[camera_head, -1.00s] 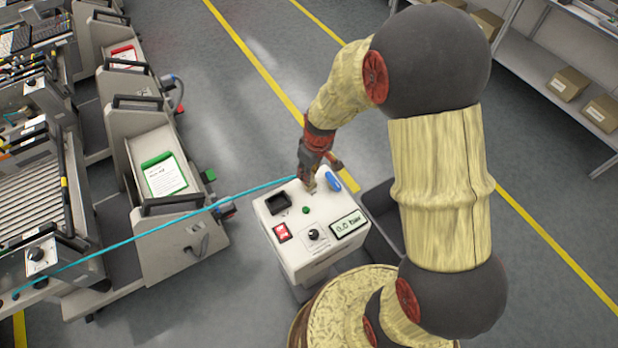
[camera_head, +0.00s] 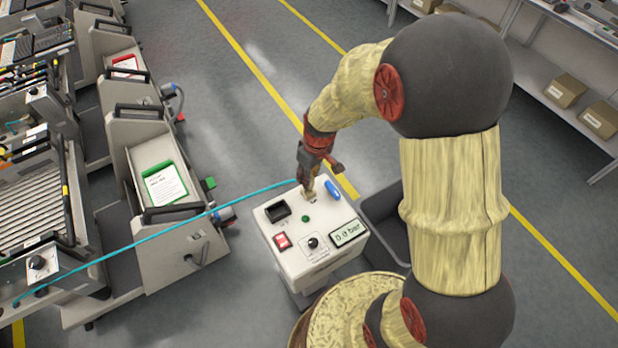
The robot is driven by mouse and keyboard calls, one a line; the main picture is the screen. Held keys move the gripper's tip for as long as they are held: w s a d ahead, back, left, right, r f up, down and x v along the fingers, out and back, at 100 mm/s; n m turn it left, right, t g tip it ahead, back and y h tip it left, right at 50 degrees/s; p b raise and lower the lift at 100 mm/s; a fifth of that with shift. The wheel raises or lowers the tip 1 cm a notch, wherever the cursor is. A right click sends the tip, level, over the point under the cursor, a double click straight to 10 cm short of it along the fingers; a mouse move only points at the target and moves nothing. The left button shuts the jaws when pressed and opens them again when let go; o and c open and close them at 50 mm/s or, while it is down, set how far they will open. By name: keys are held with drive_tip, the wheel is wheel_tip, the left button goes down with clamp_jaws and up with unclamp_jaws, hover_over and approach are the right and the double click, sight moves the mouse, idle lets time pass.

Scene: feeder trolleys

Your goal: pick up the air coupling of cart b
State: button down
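A thin cyan air hose (camera_head: 130,246) runs from the lower left, past the cart with the green-framed card, to the back edge of the white control box (camera_head: 285,258). Its end is near my gripper (camera_head: 310,194), and I cannot make out a coupling there. My gripper points down at the box top, small and dark, with its fingers close to or touching the surface. Whether they are open, shut or holding something cannot be told. A blue part (camera_head: 332,190) lies on the box top just right of the fingers.
The box carries a red switch (camera_head: 282,241), a black knob (camera_head: 313,243) and a display (camera_head: 349,233) reading 0.0 bar. A grey bin (camera_head: 372,246) stands to its right. Shelves stand at upper right.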

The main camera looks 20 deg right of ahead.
drive_tip(key=s+a+r+p, duration=0.2)
drive_tip(key=s+r+p, duration=0.3)
drive_tip(key=s+r, duration=0.7)
drive_tip(key=shift+s+a, duration=0.15)
drive_tip(key=shift+s, duration=0.6)
